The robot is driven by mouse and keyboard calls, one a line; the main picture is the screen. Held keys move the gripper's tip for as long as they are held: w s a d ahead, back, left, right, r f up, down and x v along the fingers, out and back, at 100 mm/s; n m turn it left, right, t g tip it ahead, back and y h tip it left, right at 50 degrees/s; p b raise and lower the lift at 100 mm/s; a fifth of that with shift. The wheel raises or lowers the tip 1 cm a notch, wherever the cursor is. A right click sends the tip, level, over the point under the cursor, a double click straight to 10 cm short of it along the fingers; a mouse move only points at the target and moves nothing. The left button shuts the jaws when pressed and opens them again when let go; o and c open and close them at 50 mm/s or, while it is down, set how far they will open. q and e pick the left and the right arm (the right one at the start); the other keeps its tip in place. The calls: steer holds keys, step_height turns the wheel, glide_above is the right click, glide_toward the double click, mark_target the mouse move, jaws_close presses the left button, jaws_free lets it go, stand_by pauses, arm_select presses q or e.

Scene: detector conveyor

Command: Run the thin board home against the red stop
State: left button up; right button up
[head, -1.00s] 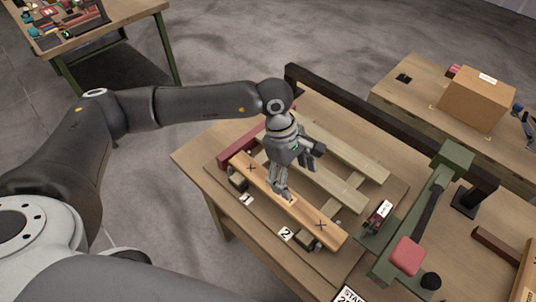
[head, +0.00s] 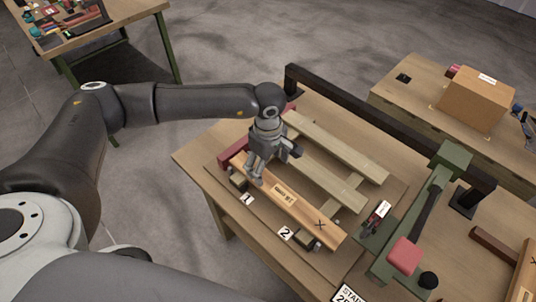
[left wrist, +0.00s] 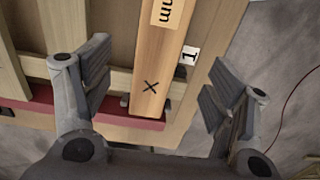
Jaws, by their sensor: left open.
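The thin board (head: 300,210) is an orange-brown strip with an X near each end and a paper label in the middle. It lies slanted on the work table; its upper-left end is beside the red stop (head: 232,150), a dark red bar. In the left wrist view the board (left wrist: 158,55) ends at the red stop (left wrist: 110,121); I cannot tell whether they touch. My left gripper (head: 254,178) is over the board's upper-left part. In the left wrist view its open fingers (left wrist: 155,92) are on either side of the board's X-marked end, apart from it.
Two paler slats (head: 336,147) lie parallel behind the board. Small blocks by tags 1 (head: 247,199) and 2 (head: 286,233) line its near side. A green fixture with a red pad (head: 404,255) stands to the right. A black rail (head: 375,122) runs along the back.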

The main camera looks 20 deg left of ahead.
mark_target(268, 181)
arm_select(q)
step_height(268, 181, down, 7)
steer(key=shift+r+p, duration=0.2)
steer(key=shift+p, duration=0.6)
steer(key=shift+f, duration=0.4)
steer(key=c, duration=1.2)
